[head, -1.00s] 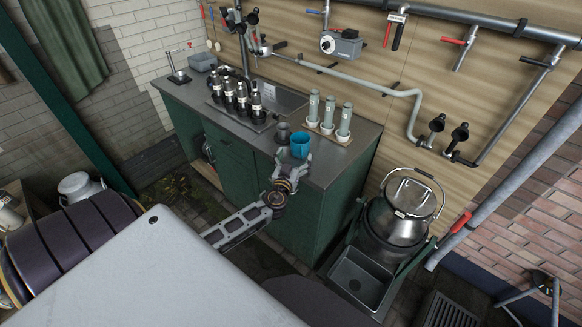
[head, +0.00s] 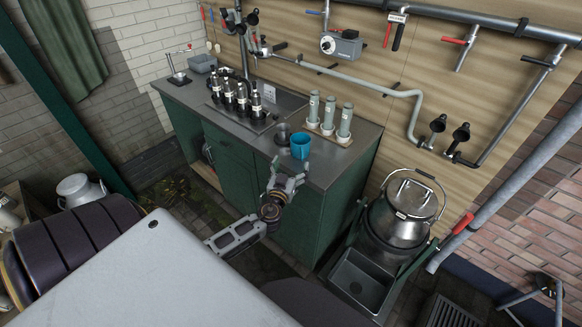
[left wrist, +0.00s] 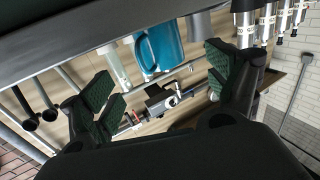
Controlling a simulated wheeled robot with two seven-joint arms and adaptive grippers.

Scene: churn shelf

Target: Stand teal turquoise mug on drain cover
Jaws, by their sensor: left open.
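The teal turquoise mug (head: 300,147) stands upright near the front edge of the dark green cabinet's counter. It also shows upside down in the left wrist view (left wrist: 164,46), between the fingers but beyond them. My left gripper (head: 288,176) is open and empty at the counter's front edge, just in front of the mug and apart from it. The open green-padded fingers show in the left wrist view (left wrist: 160,80). A dark slotted grate in the floor, apparently the drain cover (head: 450,311), is at the lower right, cut by the frame edge. My right gripper is not in view.
A grey metal cup (head: 282,134) stands close beside the mug on its left. Three grey cylinders (head: 328,115) stand behind it, and several black-and-silver bottles (head: 241,97) farther left. A lidded metal churn (head: 401,214) and a grey basin (head: 360,282) lie between counter and grate.

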